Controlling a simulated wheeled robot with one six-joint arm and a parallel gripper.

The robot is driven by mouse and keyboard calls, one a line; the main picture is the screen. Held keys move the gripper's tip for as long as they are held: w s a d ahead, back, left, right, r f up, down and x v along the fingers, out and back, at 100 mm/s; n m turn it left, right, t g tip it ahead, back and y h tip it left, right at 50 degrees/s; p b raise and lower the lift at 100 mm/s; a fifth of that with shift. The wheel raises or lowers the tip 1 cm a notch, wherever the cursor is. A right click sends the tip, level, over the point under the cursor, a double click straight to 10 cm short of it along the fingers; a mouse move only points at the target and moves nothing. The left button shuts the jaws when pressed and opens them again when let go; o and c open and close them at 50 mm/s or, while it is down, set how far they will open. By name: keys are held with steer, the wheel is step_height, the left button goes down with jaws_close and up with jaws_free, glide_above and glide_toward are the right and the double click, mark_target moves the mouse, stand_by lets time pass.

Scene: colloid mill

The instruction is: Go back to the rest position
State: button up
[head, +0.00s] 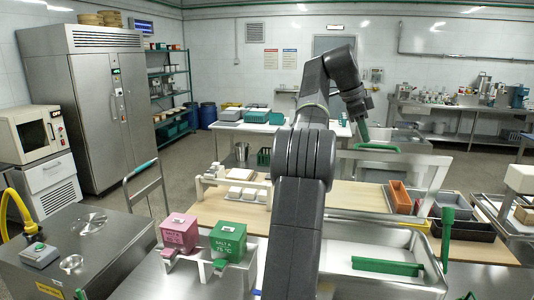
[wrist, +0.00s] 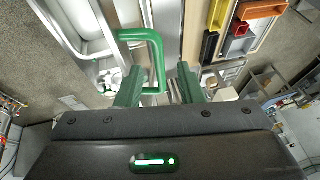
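My arm reaches up and out over the benches in the head view. My gripper (head: 364,131) hangs at its far end, above a green handle (head: 377,147) on a metal frame (head: 398,157). In the wrist view my gripper (wrist: 158,82) has its two green fingers apart, with a gap between them. A green bent handle (wrist: 156,50) shows beyond and partly between the fingertips. I cannot tell how far it is from them. Nothing is clearly held.
A pink box (head: 179,232) and a green box (head: 228,242) stand at front left. A metal sink (head: 390,285) holds a green bar (head: 388,266). Orange (head: 400,197) and black (head: 470,226) bins stand at right. A steel cabinet (head: 95,110) stands at back left.

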mark_target(369, 145)
steer(key=x, duration=0.4)
steer(key=shift+d+f, duration=0.1)
steer(key=shift+f, duration=0.05)
steer(key=shift+s+f, duration=0.25)
steer(key=shift+s, duration=0.2)
steer(key=shift+r, duration=0.1)
